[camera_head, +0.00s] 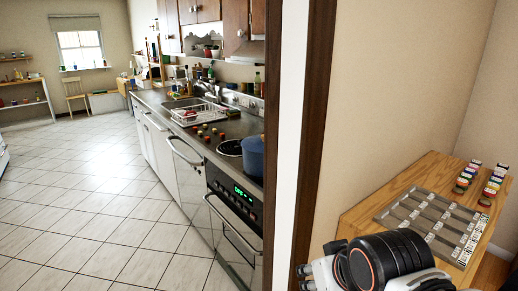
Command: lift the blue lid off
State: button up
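A blue pot-like vessel (253,157) stands on the hob at the near end of the kitchen counter. The wall edge and door frame cut off its right side. I cannot make out a separate blue lid on it at this size. My arm is at the bottom, right of the door frame and in front of the wooden table. What looks like my gripper (304,277) points left at the arm's left end, low in the picture and well apart from the blue vessel. Its fingers are too small and cropped to show whether they are open.
A dark wooden door frame (314,140) and wall stand between my arm and the counter. A black oven (233,205) is under the hob (231,148). A dish rack (191,114) is by the sink. A wooden table (371,207) holds several small jars. The tiled floor left is clear.

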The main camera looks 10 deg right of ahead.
aim_at(254, 144)
jog(key=i+j+z, duration=0.15)
jog(key=i+j, duration=0.1)
jog(key=j, duration=0.3)
jog(key=i+j, duration=0.1)
jog(key=j, duration=0.3)
jog(key=i+j+z, duration=0.1)
jog(key=j, duration=0.35)
jog(key=i+j, duration=0.1)
jog(key=j, duration=0.3)
